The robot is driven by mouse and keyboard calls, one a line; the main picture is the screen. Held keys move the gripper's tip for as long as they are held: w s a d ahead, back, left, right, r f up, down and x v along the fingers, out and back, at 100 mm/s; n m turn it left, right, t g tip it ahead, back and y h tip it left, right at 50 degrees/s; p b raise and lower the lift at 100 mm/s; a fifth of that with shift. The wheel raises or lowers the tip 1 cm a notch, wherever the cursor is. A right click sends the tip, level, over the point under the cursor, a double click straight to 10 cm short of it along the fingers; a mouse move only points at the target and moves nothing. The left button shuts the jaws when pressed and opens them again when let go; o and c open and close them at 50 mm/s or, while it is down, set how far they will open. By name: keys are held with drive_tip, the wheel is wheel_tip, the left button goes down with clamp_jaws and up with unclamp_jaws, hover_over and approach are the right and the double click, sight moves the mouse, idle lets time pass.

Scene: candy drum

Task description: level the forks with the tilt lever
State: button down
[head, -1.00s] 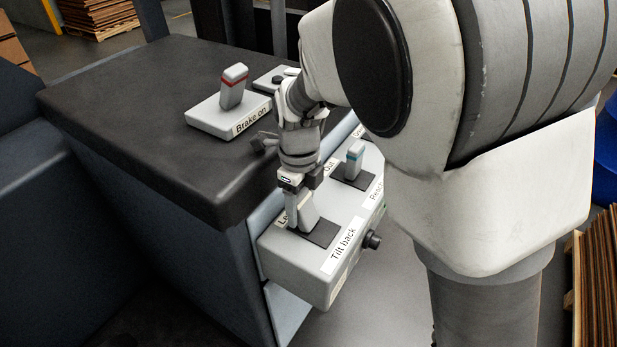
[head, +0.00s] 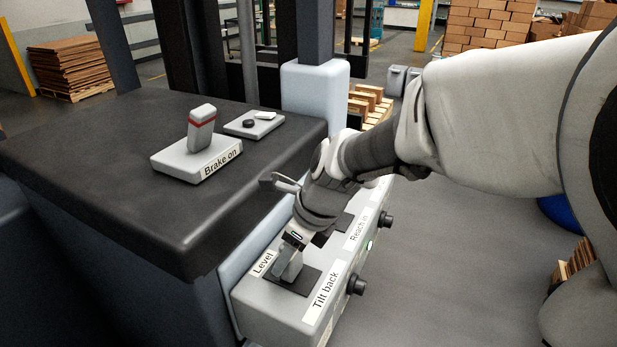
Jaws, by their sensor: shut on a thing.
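My gripper (head: 287,256) reaches down from the upper right and is shut on the lever. The fingers and wrist hide its upper part, so its exact tilt is hard to tell. The forks cannot be made out.
A brake lever with a red band (head: 201,128) stands on the dark console top (head: 90,165), beside a small switch plate (head: 253,125). Black knobs (head: 356,285) line the box's right side. Open grey floor (head: 460,240) lies to the right. Boxes and pallets stand behind.

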drive_tip(key=shift+c, duration=0.8)
unclamp_jaws()
drive_tip(key=shift+r, duration=0.15)
drive_tip(key=p+v, duration=0.3)
drive_tip(key=v, duration=1.4)
drive_tip(key=shift+d, duration=0.1)
drive_tip(key=s+d+f+n+t+h, duration=0.1)
drive_tip(key=s+d+n, duration=0.4)
drive_tip(key=n, duration=0.6)
drive_tip(key=s+d+f+n+t+h, duration=0.2)
drive_tip(key=s+d+n, duration=0.3)
drive_tip(key=d+n, duration=0.5)
drive_tip(key=shift+f+n+t+h, duration=0.25)
drive_tip(key=shift+n+t+h, duration=0.2)
drive_tip(key=shift+n, duration=0.35)
